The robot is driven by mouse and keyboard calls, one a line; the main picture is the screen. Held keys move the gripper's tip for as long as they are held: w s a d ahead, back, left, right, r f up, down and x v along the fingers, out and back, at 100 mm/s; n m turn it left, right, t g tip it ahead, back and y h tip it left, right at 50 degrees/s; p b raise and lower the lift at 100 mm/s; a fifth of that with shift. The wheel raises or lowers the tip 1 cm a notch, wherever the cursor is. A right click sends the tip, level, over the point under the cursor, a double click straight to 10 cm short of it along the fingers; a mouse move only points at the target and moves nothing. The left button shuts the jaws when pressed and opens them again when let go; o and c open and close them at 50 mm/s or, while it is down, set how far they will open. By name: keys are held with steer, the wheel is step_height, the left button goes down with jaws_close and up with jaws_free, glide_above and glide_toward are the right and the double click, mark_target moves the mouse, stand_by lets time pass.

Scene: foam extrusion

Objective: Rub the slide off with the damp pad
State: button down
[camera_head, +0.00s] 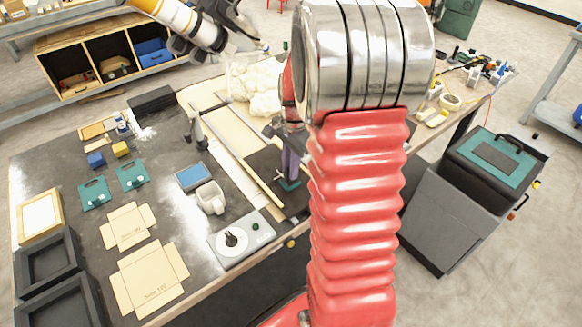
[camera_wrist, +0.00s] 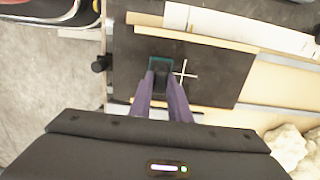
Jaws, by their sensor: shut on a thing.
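The slide appears to be the flat dark plate (camera_wrist: 215,75), marked with a white cross, and it also shows in the head view (camera_head: 262,163). My gripper (camera_wrist: 161,80) has two purple fingers, shut on a small teal pad (camera_wrist: 153,62) with a dark grip block. In the head view the pad (camera_head: 290,185) is on or just above the dark plate, near its front right corner. In the wrist view it is left of the cross. I cannot tell whether it touches the plate. My arm hides part of the bench to the right.
Pale boards and rails (camera_head: 215,125) run behind the plate, with a heap of whitish foam (camera_head: 258,85) beyond. A blue-topped tray (camera_head: 193,177), a pale mug (camera_head: 210,197) and a grey dial box (camera_head: 242,240) stand to the left. Flat cardboard blanks (camera_head: 148,278) lie front left.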

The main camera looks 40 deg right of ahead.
steer(key=shift+s+d, duration=0.1)
steer(key=shift+d, duration=0.9)
steer(key=shift+d, duration=0.1)
steer(key=shift+d+r, duration=0.1)
steer(key=shift+d, duration=0.8)
steer(key=shift+a, duration=0.1)
steer(key=shift+a, duration=0.9)
